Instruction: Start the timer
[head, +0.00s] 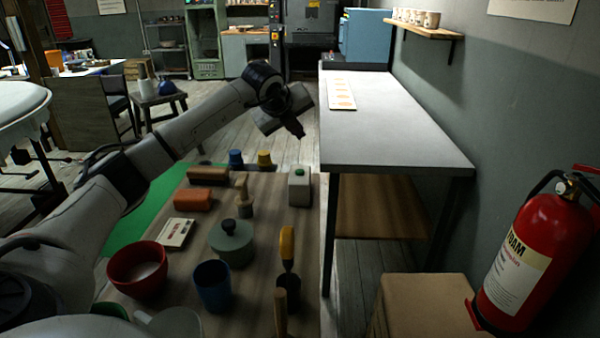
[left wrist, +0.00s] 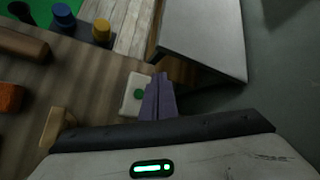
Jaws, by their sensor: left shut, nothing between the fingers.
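A small pale box with a round green button on top, which looks like the timer (head: 299,188), stands at the far right corner of the low work table. It also shows in the left wrist view (left wrist: 131,108), with the green button uncovered beside the fingers. My left gripper (head: 299,133) is shut and empty, pointing down in the air above the box. In the left wrist view its purple fingers (left wrist: 159,90) overlap the right part of the box; the head view shows a gap between fingertips and button. My right gripper is not in view.
The low table holds a red bowl (head: 138,270), a blue cup (head: 213,286), a green lidded pot (head: 232,242), a yellow-handled tool (head: 287,248) and an orange block (head: 193,199). A grey bench (head: 390,125) stands close on the right. A fire extinguisher (head: 530,260) is at the front right.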

